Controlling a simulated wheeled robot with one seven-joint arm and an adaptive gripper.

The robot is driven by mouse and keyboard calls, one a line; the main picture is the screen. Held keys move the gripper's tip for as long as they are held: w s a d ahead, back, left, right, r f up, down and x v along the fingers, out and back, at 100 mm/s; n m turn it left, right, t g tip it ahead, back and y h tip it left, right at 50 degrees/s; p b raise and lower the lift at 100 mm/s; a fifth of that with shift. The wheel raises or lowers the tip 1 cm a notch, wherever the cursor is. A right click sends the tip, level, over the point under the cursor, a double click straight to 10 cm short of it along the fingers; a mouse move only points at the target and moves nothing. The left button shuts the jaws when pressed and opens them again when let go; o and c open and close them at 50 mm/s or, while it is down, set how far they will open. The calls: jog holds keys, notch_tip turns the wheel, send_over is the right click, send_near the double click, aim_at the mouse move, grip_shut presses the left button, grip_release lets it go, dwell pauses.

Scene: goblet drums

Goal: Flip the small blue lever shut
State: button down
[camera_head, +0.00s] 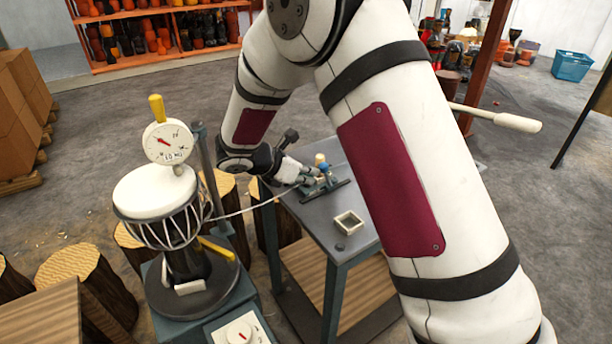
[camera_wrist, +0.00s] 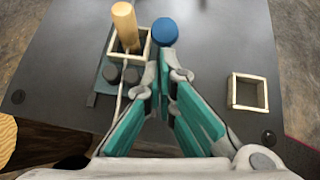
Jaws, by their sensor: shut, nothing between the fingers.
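In the wrist view a round blue knob (camera_wrist: 165,31), which looks like the top of the small blue lever, stands just beyond my fingertips. My gripper (camera_wrist: 163,62) is shut and empty. Its teal fingers come together just short of the knob; I cannot tell whether they touch it. Left of the knob is a teal fixture (camera_wrist: 107,84) with two dark round knobs and a small square frame around a wooden peg (camera_wrist: 124,25). In the head view my gripper (camera_head: 308,178) is at this fixture on the grey table, and hides part of it. The lever's shaft is hidden.
An empty square tray (camera_head: 348,222) lies on the grey table (camera_head: 310,219), and also shows right of my fingers in the wrist view (camera_wrist: 233,92). A goblet drum (camera_head: 160,200) with a dial gauge (camera_head: 167,142) stands on a stand at the left. A cord runs from there to the table.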

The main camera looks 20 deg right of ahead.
aim_at(326, 164)
jog(key=shift+r, duration=0.1)
jog(key=shift+d+r+y+p, duration=0.2)
jog(key=shift+y+p, duration=0.1)
jog(key=shift+p, duration=0.2)
jog(key=shift+w+d+r+y+p, duration=0.1)
jog(key=shift+d+r+y+p, duration=0.15)
jog(key=shift+p, duration=0.25)
jog(key=d+y+p, duration=0.1)
jog(key=p, duration=0.1)
jog(key=d+r+g+y+p, duration=0.1)
jog(key=shift+w+r+p, duration=0.2)
jog(key=shift+r+p, duration=0.05)
jog(key=shift+p, duration=0.1)
jog(key=shift+w+d+r+g+y+p, duration=0.15)
jog(key=shift+d+y+p, duration=0.15)
jog(key=shift+y+p, duration=0.15)
jog(key=shift+w+d+r+g+y+p, duration=0.15)
jog(key=shift+d+y+p, duration=0.15)
jog(key=shift+y+p, duration=0.15)
jog(key=shift+w+d+g+y+p, duration=0.2)
jog(key=shift+d+g+y+p, duration=0.15)
jog(key=shift+d+y, duration=0.35)
jog(key=shift+w+d, duration=0.2)
jog(key=shift+d, duration=0.2)
